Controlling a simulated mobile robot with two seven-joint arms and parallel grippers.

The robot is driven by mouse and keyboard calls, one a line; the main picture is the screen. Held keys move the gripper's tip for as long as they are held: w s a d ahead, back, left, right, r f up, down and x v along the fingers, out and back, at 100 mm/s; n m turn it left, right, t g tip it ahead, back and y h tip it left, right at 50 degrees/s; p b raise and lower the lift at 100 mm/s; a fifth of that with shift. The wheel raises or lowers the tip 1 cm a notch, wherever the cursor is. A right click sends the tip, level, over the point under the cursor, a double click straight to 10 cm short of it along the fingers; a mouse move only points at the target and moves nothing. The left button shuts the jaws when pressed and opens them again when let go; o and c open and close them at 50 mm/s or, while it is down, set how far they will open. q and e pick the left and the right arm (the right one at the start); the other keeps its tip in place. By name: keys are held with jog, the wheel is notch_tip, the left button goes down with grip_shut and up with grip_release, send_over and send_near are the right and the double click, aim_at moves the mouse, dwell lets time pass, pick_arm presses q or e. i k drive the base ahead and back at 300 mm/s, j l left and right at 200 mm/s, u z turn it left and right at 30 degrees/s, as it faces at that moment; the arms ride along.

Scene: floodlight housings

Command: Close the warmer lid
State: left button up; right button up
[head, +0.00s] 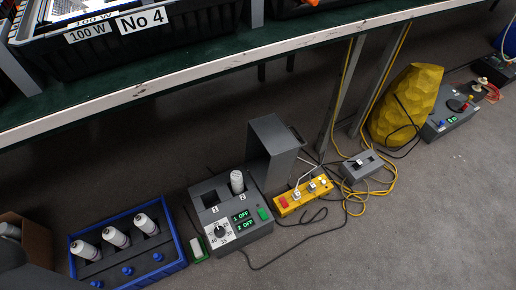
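The grey warmer (246,236) sits on the floor near the middle of the head view, with a white dial and two green displays reading OFF on its front. Its grey lid (274,142) appears to stand open, raised upright at the back. A white bottle (237,182) stands upright in the opening marked 2; the opening marked 1 looks empty. Neither of my grippers shows. A dark shape at the bottom left corner may be part of my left arm.
A blue crate (176,266) with several white bottles is left of the warmer. A yellow power strip (301,196) and loose cables lie to its right. A table (210,68) with black bins overhangs behind. A yellow bag (407,104) stands further right. The floor in front right is clear.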

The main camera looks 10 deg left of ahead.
aim_at(272, 150)
jog(key=l+u, duration=0.1)
jog(key=u, duration=0.3)
jog(key=i+l+u, duration=0.1)
jog(key=u, duration=0.3)
jog(key=l+u, duration=0.2)
jog(key=u, duration=0.25)
jog(key=l+u, duration=0.65)
jog(key=l, duration=0.2)
jog(key=l+u, duration=0.15)
jog(key=l, duration=0.3)
jog(key=k+l+u, duration=0.15)
jog(key=l, duration=0.25)
jog(key=k+l, duration=0.1)
jog(key=l, duration=0.35)
jog(key=k+l, duration=0.1)
jog(key=l, duration=0.3)
jog(key=k+l+u, duration=0.1)
jog(key=l, duration=0.35)
jog(key=k+l, duration=0.15)
jog(key=l, duration=0.25)
